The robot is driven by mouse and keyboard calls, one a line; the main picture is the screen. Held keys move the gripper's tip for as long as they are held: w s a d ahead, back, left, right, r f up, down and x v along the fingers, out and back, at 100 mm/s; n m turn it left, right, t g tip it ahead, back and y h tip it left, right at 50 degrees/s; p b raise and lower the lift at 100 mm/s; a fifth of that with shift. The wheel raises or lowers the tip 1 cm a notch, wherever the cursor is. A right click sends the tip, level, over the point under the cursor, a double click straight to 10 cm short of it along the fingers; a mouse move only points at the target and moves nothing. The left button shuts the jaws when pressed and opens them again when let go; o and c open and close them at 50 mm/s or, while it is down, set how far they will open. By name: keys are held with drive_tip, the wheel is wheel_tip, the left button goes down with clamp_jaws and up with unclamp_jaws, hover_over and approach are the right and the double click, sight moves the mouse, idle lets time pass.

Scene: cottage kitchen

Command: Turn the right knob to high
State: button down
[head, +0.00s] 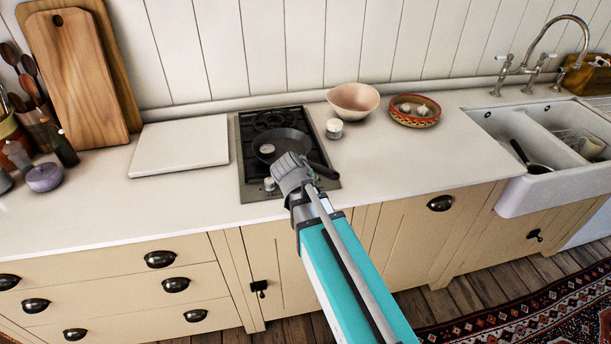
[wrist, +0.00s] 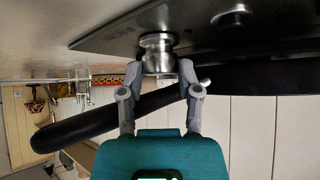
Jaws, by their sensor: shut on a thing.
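The hob (head: 249,155) is a dark two-burner unit with a steel front strip, set in the counter. My gripper (head: 290,168) is over its front right part in the head view and hides the right knob there. In the wrist view, which shows the scene upside down, my gripper (wrist: 161,66) has a finger on either side of the steel right knob (wrist: 158,44) and is shut on it. The left knob (head: 269,184) is free; it also shows in the wrist view (wrist: 232,13). I cannot read the right knob's setting.
A dark frying pan (head: 291,137) with something pale in it sits on the hob. Its handle (head: 322,170) points front right, close beside my gripper. A small white jar (head: 334,129), a pink bowl (head: 353,101) and a patterned bowl (head: 415,121) stand right; a white slab (head: 181,145) lies left.

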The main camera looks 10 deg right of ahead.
drive_tip(key=shift+n, duration=0.3)
drive_tip(key=shift+c, duration=1.5)
unclamp_jaws()
